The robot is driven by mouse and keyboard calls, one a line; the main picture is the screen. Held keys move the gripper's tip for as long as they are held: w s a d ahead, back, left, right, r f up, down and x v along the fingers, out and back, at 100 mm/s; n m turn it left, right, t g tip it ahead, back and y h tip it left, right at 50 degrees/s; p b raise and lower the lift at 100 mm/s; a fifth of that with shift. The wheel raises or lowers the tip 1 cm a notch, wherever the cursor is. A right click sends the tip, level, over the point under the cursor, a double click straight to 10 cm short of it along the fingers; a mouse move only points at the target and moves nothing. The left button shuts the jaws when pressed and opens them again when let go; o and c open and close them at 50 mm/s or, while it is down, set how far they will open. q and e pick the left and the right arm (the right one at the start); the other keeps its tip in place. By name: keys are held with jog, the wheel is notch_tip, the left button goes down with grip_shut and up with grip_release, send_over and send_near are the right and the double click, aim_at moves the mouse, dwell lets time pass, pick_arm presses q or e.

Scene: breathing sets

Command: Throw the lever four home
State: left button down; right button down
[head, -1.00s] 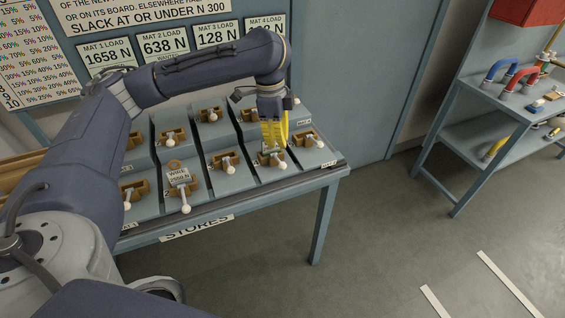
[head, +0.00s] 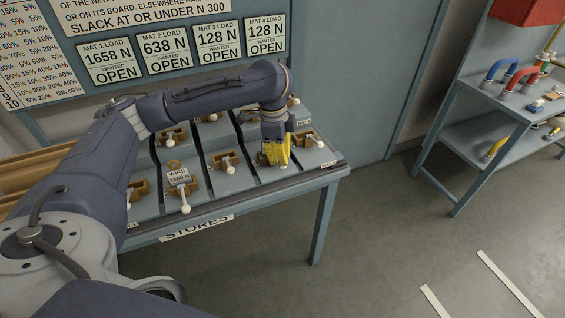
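Several levers with white knobs on brass brackets stand in rows on the stepped grey bench (head: 205,206). In the front row I see a lever at the middle (head: 228,163) and one at the right end (head: 312,141). The number of each lever is too small to read surely. My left gripper (head: 274,157), with yellow fingers, points down over the lever between these two. The fingers and wrist hide that lever almost fully, so I cannot tell its position or whether the fingers are closed on it. My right gripper is not in view.
A tagged lever (head: 181,182) stands to the left in the front row. Load boards (head: 265,36) on the wall read OPEN for each mat. A blue-grey shelf table (head: 500,105) with coloured hoses stands at the right. The floor between is clear.

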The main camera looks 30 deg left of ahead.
aim_at(280, 168)
pick_arm(q)
jog(key=shift+f, duration=2.2)
jog(key=shift+s+a+r, duration=0.15)
jog(key=shift+a, duration=0.35)
jog(key=shift+s+a+r, duration=0.2)
jog(key=shift+a, duration=0.25)
jog(key=shift+s+a+r, duration=0.15)
jog(key=shift+a, duration=0.35)
jog(key=shift+r, duration=0.15)
notch_tip(280, 168, up, 12)
jog(key=a, duration=0.1)
jog(key=shift+s, duration=0.2)
